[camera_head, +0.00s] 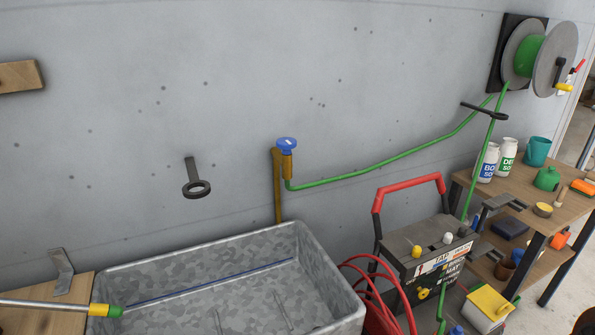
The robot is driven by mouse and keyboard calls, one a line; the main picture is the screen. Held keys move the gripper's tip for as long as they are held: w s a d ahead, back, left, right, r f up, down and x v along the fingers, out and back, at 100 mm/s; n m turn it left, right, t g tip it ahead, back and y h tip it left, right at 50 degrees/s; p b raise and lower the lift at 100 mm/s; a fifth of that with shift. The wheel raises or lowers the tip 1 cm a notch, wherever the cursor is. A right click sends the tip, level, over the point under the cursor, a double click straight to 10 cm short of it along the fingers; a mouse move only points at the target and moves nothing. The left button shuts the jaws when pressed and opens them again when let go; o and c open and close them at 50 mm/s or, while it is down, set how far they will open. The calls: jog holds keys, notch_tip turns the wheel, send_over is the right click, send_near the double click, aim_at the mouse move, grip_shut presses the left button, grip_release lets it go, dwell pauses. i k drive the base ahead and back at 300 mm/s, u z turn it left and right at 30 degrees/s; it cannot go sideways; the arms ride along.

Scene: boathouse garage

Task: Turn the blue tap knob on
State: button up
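The blue tap knob (287,144) sits on top of a brass tap (287,166) at the wall, above the back edge of the metal trough. A green hose (372,164) leaves the tap's lower end and runs right along the wall. A brown vertical pipe (277,195) stands behind the tap. The knob is in plain view with nothing in front of it. My gripper is not in view.
A galvanized trough (225,248) stands below the tap. A black box with a red handle (408,182) and red cables (377,297) stand to its right. A hose reel (529,57) hangs at upper right above a cluttered shelf (562,212). A wall ring (197,188) is left of the tap.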

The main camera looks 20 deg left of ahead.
aim_at(286, 143)
jog(key=u, duration=0.05)
jog(key=i, duration=0.65)
jog(key=u, duration=3.15)
